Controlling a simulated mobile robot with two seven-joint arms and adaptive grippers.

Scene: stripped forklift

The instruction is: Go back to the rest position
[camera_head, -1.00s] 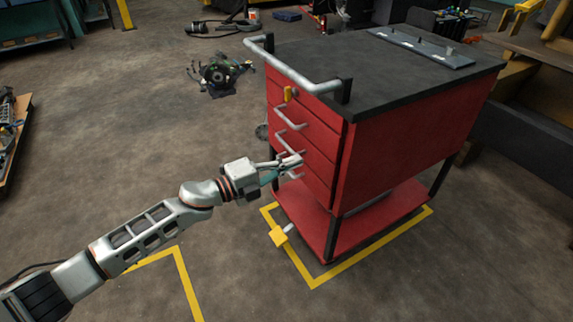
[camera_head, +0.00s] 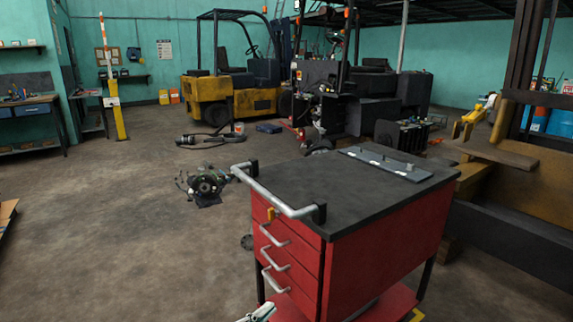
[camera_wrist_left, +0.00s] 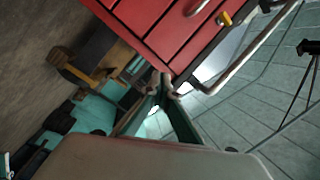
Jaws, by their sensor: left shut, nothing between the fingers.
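My left gripper (camera_head: 260,313) shows only as a small part at the bottom edge of the head view, just left of the red cart's lower front. In the left wrist view its fingertips (camera_wrist_left: 162,90) are together and empty, and the cart's red drawer fronts (camera_wrist_left: 165,25) show beyond them. The rest of the left arm is outside the head view. The red tool cart (camera_head: 385,255) has a black top and several drawers with grey handles, which look closed. My right gripper is not in view.
A grey push bar (camera_head: 275,195) sticks out from the cart's left side. An engine part (camera_head: 207,185) lies on the floor behind it. A yellow forklift (camera_head: 225,95) and a dark stripped one (camera_head: 365,90) stand farther back. The floor at left is mostly clear.

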